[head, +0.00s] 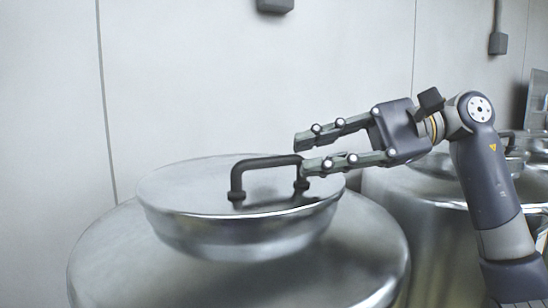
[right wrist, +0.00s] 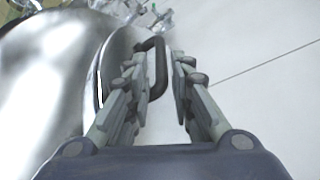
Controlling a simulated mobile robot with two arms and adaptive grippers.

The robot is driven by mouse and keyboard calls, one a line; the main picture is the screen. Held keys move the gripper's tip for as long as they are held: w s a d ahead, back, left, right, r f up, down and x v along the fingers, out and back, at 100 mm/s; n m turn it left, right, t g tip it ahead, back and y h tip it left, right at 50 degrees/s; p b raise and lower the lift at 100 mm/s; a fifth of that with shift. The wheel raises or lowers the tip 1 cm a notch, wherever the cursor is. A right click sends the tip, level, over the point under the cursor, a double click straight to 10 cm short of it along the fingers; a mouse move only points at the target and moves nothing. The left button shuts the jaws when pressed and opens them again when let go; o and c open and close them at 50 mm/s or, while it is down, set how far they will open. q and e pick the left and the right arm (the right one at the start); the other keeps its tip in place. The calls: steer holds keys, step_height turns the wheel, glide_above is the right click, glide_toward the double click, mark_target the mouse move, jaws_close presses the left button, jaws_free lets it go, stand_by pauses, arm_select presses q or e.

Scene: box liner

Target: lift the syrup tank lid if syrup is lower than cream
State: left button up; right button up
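A round metal lid (head: 185,187) with a dark bent handle (head: 265,161) sits over the top of a large metal tank (head: 110,255). No label shows, so I cannot tell whether this is the syrup tank, and no syrup or cream level is visible. My right gripper (head: 303,154) is open, coming in from the right, with its fingertips at the right end of the handle. In the right wrist view the handle (right wrist: 158,66) shows between the open fingers (right wrist: 158,60), closer to the left finger. My left gripper is not in view.
A second metal tank (head: 400,195) with its own lid stands close on the right, partly behind my right arm. A pale panelled wall (head: 240,80) is behind the tanks. Grey boxes (head: 275,5) and (head: 498,43) hang on it. The space above the front lid's left side is clear.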

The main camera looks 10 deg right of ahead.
mark_target(287, 159)
steer(key=p+x, duration=0.1)
steer(key=x, duration=0.5)
steer(key=shift+r, duration=0.15)
steer(key=shift+a+p, duration=0.2)
steer(key=shift+p, duration=0.1)
steer(key=shift+d, duration=0.1)
jaws_close()
